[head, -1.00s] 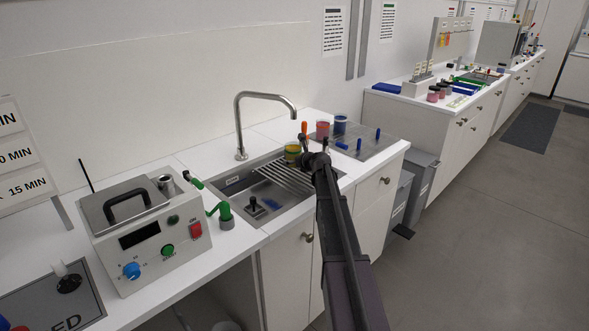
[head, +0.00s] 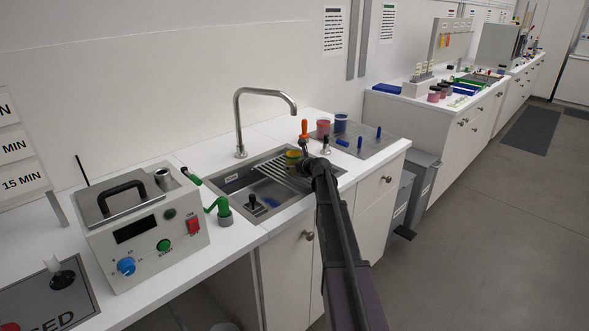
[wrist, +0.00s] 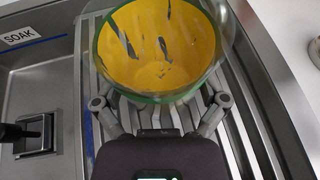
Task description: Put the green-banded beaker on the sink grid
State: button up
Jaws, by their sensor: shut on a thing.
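The green-banded beaker (head: 293,157) is clear glass with a green band and yellow contents or coating inside. In the wrist view the beaker (wrist: 160,45) fills the top middle, and its open mouth shows. My gripper (head: 303,158) is shut on it, with a finger at each side of the beaker in the wrist view (wrist: 160,100). The sink grid (head: 284,172) is a slatted metal rack across the right part of the sink. The beaker is over its slats (wrist: 236,125). I cannot tell whether its base touches them.
The sink basin (head: 238,187), marked SOAK at its left end, holds a black-knobbed fitting (head: 254,203). A curved tap (head: 238,125) stands behind. A grey mat (head: 372,147) at right carries a red jar, a blue jar and blue pieces. A control box (head: 145,230) stands left.

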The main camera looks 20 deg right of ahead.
jog(key=shift+f, duration=0.2)
jog(key=o, duration=0.8)
jog(key=shift+r, duration=0.1)
jog(key=shift+o, duration=0.2)
jog(key=shift+r, duration=0.15)
jog(key=shift+s+r, duration=0.1)
jog(key=shift+s, duration=0.15)
jog(key=p+v, duration=0.4)
jog(key=v, duration=0.7)
jog(key=shift+s+d+p, duration=0.1)
jog(key=shift+s+p, duration=0.1)
jog(key=shift+p, duration=0.15)
